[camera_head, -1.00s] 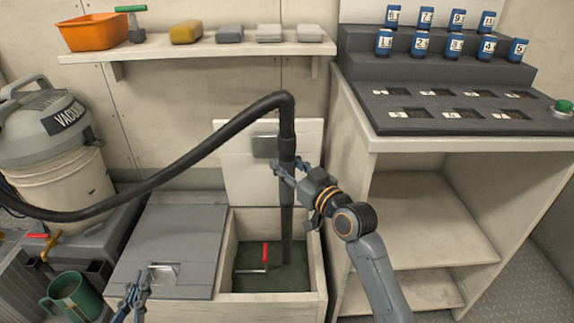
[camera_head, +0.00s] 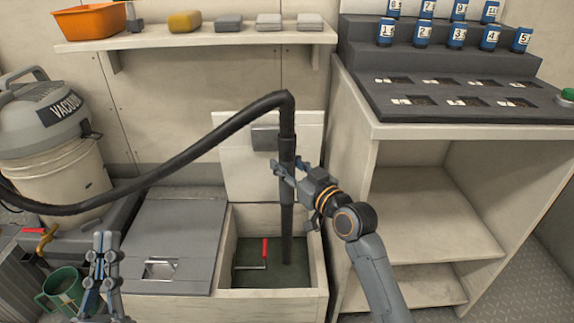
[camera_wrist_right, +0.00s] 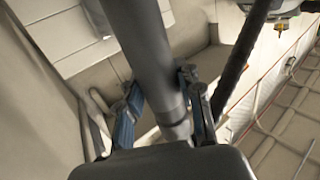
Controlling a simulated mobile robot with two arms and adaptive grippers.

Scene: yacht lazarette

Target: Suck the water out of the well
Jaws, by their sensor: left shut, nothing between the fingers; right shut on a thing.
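The open well (camera_head: 317,270) is a pale box with a dark greenish bottom or water surface. A red-handled crank-shaped tool (camera_head: 265,250) stands in it. My right gripper (camera_head: 285,168) is shut around the dark vacuum wand (camera_head: 287,220), which hangs nearly upright with its lower end down in the well at the dark surface. The wand also shows between the fingers in the right wrist view (camera_wrist_right: 150,60). A black hose (camera_head: 190,160) runs from the wand to the grey vacuum (camera_head: 45,120) at left. My left gripper (camera_head: 104,242) is shut and empty, left of the grey hatch cover (camera_head: 175,235).
An upright white lid (camera_head: 235,160) stands behind the well. A shelf (camera_head: 200,38) holds an orange bin and blocks. A cabinet (camera_head: 430,200) with numbered blue cans is at right.

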